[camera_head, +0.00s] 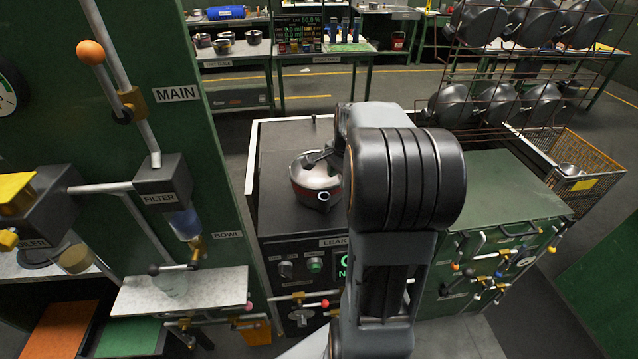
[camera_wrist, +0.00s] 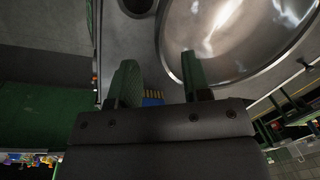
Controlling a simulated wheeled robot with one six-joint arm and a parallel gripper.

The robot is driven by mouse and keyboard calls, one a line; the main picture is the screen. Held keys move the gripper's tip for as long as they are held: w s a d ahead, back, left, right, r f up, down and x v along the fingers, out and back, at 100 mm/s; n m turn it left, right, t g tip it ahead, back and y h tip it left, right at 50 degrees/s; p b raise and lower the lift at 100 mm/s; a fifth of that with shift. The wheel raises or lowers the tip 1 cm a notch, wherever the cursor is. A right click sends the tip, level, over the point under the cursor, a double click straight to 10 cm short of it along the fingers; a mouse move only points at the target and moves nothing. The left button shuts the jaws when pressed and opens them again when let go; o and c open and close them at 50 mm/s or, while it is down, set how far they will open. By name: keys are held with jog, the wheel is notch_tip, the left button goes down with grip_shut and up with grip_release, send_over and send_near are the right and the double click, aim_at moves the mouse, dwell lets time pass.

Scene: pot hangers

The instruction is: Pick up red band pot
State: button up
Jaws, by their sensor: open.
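A shiny metal pot (camera_head: 312,172) with a reddish band near its rim stands on the dark top of the cabinet marked LEAK. My arm covers its right side in the head view. In the wrist view a large shiny round metal surface (camera_wrist: 235,35), likely the same pot, fills the upper right. The fingertips are hidden behind my arm in the head view.
A tall green panel (camera_head: 200,130) with pipes and levers stands close on the left. A wire rack (camera_head: 500,100) with several hanging pots is at the back right. A green cabinet (camera_head: 505,195) with valves is right of my arm. A wire basket (camera_head: 580,160) stands beyond it.

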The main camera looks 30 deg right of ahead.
aim_at(338, 183)
jog(key=shift+w+a+f+p, duration=0.1)
jog(key=shift+w+f+p, duration=0.1)
jog(key=shift+f, duration=0.85)
jog(key=shift+w+d+f+p, duration=0.15)
jog(key=shift+w+f, duration=0.1)
jog(key=shift+f, duration=0.75)
jog(key=shift+w+a+f+p, duration=0.15)
jog(key=shift+w+f+p, duration=0.05)
jog(key=shift+f, duration=0.85)
grip_shut()
jog(key=shift+r, duration=0.1)
